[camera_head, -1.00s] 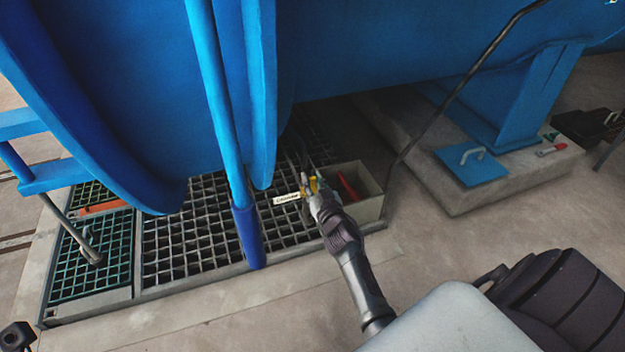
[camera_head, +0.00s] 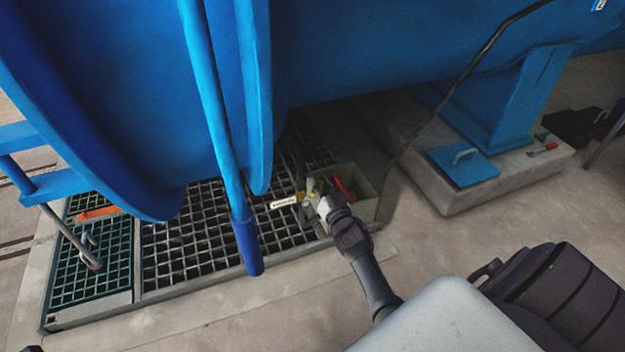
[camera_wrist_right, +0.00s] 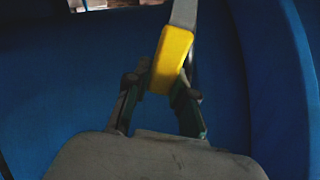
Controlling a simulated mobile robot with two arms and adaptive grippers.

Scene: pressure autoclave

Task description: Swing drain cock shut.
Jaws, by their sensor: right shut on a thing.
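The drain cock shows as a metal lever with a yellow grip (camera_wrist_right: 172,58) in the right wrist view. My right gripper (camera_wrist_right: 160,98) is shut on this yellow grip, with a dark finger on each side of it. In the head view my right gripper (camera_head: 311,196) is low beside the blue vessel, above the floor grating. It hides most of the lever and all of the valve body there. A small white label (camera_head: 285,203) with dark lettering is just left of the gripper. My left gripper is not in view.
A grey open box (camera_head: 365,205) with red items is right behind the gripper. Floor grating (camera_head: 190,245) lies below. A blue plate (camera_head: 463,166) rests on the concrete plinth.

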